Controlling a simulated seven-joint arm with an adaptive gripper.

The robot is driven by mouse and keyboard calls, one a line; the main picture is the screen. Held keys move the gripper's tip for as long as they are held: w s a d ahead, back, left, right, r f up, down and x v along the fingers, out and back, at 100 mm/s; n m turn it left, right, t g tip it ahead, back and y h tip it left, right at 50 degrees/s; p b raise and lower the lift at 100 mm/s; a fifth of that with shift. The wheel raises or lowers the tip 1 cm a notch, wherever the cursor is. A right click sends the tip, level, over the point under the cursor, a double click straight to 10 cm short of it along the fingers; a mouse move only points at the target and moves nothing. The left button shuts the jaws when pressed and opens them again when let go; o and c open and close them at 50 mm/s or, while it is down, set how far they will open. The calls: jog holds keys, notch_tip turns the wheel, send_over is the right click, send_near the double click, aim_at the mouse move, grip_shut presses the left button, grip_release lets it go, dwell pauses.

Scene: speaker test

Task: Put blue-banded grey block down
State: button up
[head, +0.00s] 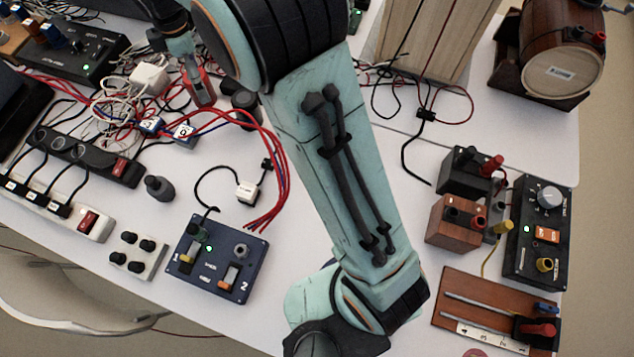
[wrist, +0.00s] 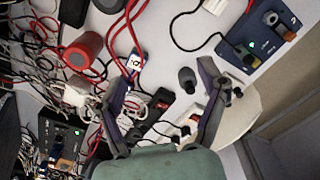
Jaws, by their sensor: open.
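Two small blocks with blue bands and white numbered faces, one at the left (head: 150,124) and one at the right (head: 185,131), are among the cables on the white table in the head view. One such block (wrist: 135,62) shows in the wrist view, close by the left fingertip in the picture. I cannot tell whether it touches the finger. My gripper (wrist: 167,68) is open in the wrist view, its two dark fingers spread wide, with no block clearly between them. In the head view I cannot clearly make out the fingers.
Red and white cables tangle around the blocks. A black power strip (head: 85,152), a dark knob (head: 158,188), a red cylinder (head: 199,86) and a blue switch panel (head: 216,258) are nearby. A wooden cabinet (head: 430,35) stands behind. Bare table shows between the knob and the blue panel.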

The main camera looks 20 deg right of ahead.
jog(key=s+d+r+m, duration=0.2)
jog(key=s+d+m, duration=0.15)
jog(key=s, duration=0.25)
jog(key=s+d+r+m, duration=0.2)
jog(key=s+m, duration=0.2)
jog(key=s, duration=0.1)
jog(key=s+d+f+m, duration=0.1)
jog(key=s+m, duration=0.3)
jog(key=s, duration=0.4)
jog(key=s+d+f+m, duration=0.2)
jog(key=s+m, duration=0.3)
jog(key=s, duration=0.3)
jog(key=shift+s+d+f+y, duration=0.15)
jog(key=shift+s+d+y, duration=0.05)
jog(key=shift+d+y, duration=0.1)
